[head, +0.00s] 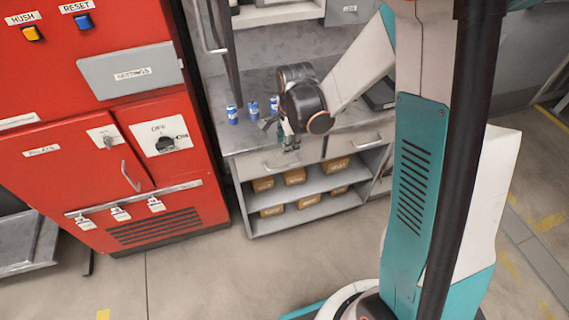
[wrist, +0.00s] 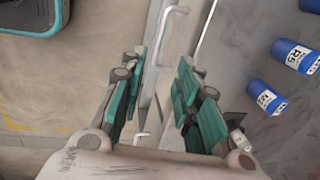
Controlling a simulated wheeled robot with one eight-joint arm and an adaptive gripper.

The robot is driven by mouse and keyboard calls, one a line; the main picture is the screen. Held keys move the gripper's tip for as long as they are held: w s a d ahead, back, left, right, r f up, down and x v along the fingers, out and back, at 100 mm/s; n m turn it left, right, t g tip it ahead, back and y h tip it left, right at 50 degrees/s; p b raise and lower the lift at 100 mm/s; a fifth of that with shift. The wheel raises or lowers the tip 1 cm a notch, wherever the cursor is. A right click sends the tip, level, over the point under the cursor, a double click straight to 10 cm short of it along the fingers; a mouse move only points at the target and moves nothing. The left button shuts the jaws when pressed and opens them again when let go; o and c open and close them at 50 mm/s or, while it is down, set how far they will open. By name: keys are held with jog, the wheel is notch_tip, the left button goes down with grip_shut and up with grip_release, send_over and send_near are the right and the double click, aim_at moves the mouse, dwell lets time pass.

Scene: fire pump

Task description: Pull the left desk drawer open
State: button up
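The left desk drawer (head: 252,166) is a pale front panel under the desk's worktop, and it looks shut. My gripper (head: 290,143) is just above and in front of this drawer, pointing down. In the wrist view my gripper (wrist: 158,95) is open, its teal fingers apart on either side of the handle's line. I see no grip on the bar.
The blue cans (head: 253,110) stand on the worktop (head: 225,142) beside my gripper. The right drawer (head: 365,138) is to the right. Shelves with brown boxes (head: 295,177) lie below. A red cabinet (head: 150,195) stands at the left. The floor in front is clear.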

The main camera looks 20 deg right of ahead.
aim_at(285, 166)
jog(key=w+f+b, duration=0.1)
jog(key=f, duration=0.3)
jog(key=f+b, duration=0.2)
jog(key=f, duration=0.3)
jog(key=w+f+b, duration=0.1)
jog(key=f+b, duration=0.1)
jog(key=f, duration=0.2)
jog(key=shift+w+f, duration=0.3)
grip_shut()
